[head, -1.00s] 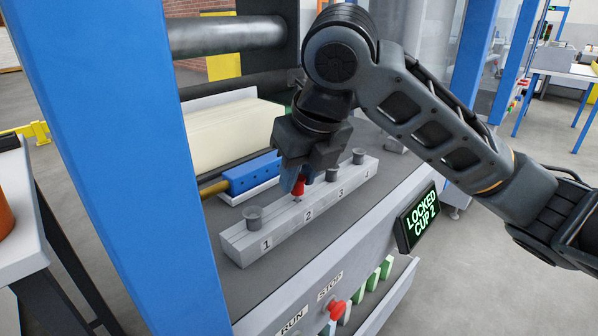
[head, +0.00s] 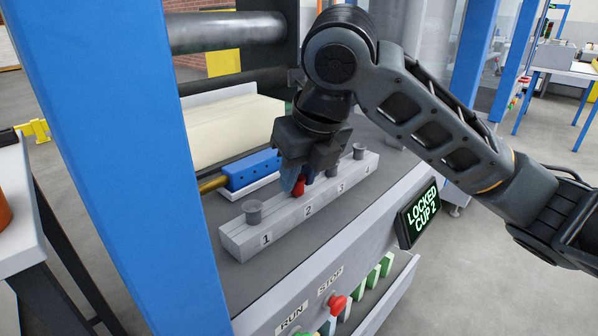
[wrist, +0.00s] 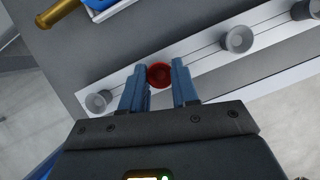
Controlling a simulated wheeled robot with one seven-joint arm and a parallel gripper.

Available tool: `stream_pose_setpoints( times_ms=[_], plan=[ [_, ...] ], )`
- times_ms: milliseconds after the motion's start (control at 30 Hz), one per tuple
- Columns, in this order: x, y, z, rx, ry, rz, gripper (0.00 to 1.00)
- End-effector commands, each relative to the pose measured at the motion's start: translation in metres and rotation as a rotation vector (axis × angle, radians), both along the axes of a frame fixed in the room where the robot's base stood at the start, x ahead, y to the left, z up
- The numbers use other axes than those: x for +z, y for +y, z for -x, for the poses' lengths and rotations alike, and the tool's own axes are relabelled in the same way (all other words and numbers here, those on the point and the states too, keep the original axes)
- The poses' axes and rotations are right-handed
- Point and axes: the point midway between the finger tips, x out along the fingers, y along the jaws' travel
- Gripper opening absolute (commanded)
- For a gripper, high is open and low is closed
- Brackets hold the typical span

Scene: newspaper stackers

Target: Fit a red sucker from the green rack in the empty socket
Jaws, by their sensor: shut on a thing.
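My gripper (head: 297,182) is shut on a red sucker (head: 299,188) at position 2 of the pale numbered bar (head: 234,240). The sucker is down at the bar's top, mostly hidden by the fingers in the head view; whether it is fully seated cannot be told. In the wrist view the round red cup (wrist: 160,75) sits between the two blue fingers, over the bar's centre line. Grey cups stand at position 1 (head: 252,211) and position 4 (head: 359,151); one at position 3 is partly hidden by my gripper. Several upright green pieces (head: 372,278) stand low at the front.
A display (head: 419,214) reads "LOCKED CUP 2". A blue block with a brass end (head: 252,172) lies behind the bar. A thick blue post (head: 110,150) stands at left. RUN and STOP labels and a red knob (head: 338,302) are on the front panel.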

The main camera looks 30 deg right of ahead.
Motion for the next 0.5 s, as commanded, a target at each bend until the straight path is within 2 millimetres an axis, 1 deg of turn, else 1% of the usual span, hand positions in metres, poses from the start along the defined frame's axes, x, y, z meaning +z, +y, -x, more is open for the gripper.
stream_pose_setpoints(
  times_ms=[500],
  plan=[
    [-0.0062,-0.0001,0.0000,0.000,0.000,0.000,0.01]
  ],
)
